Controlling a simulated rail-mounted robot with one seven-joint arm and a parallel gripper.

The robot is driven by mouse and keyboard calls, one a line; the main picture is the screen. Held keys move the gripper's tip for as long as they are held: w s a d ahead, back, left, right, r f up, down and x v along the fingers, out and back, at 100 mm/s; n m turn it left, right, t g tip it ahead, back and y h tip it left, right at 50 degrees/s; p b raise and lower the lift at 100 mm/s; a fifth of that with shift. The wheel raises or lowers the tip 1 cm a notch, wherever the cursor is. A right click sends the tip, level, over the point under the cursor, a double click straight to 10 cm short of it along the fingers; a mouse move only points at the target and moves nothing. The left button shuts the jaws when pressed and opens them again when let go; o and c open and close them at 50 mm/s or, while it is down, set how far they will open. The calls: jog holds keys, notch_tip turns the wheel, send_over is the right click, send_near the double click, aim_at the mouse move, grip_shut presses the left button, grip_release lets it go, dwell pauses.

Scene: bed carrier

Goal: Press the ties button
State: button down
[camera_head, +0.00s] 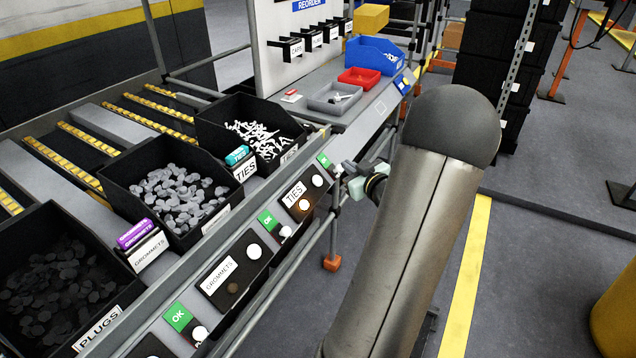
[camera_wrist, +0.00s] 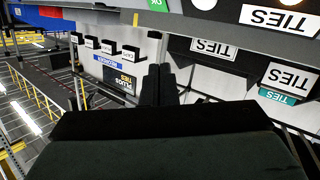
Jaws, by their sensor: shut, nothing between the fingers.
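The black TIES button panel (camera_head: 290,207) is on the sloped front rail in the camera_head view, with a white TIES label (camera_head: 294,193). A round white button (camera_head: 317,181) sits at its upper right and a dull brownish one (camera_head: 304,204) below. In the camera_wrist view the TIES label (camera_wrist: 279,19) is upside down at the top right, with a white round button (camera_wrist: 204,4) cut by the top edge. My gripper (camera_head: 347,168) is just right of the panel in the camera_head view. Its dark fingers (camera_wrist: 158,84) are shut and empty. Contact with a button cannot be told.
A GROMMETS panel (camera_head: 232,270) and green OK labels (camera_head: 178,317) line the same rail. A black bin of white ties (camera_head: 215,125) and a grommets bin (camera_head: 125,178) stand behind. Red (camera_head: 359,77) and blue (camera_head: 376,54) bins are farther along. Floor right of the rail is open.

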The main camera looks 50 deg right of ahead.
aim_at(318, 175)
jog(key=shift+f, duration=0.1)
jog(key=w+a+f+b, duration=0.1)
jog(key=w+f+b, duration=0.5)
jog(key=shift+a+b, duration=0.2)
jog(key=shift+b, duration=0.1)
jog(key=shift+w+f, duration=0.1)
dwell(2.0)
jog(key=shift+w+f+b, duration=0.25)
jog(key=shift+b, duration=0.1)
jog(key=shift+w+a+f+b, duration=0.1)
jog(key=shift+w+f+b, duration=0.2)
jog(key=shift+b, duration=0.05)
dwell(0.6)
jog(key=shift+s+r, duration=0.1)
dwell(0.3)
jog(key=shift+s+r+p, duration=0.5)
jog(key=shift+p, duration=0.15)
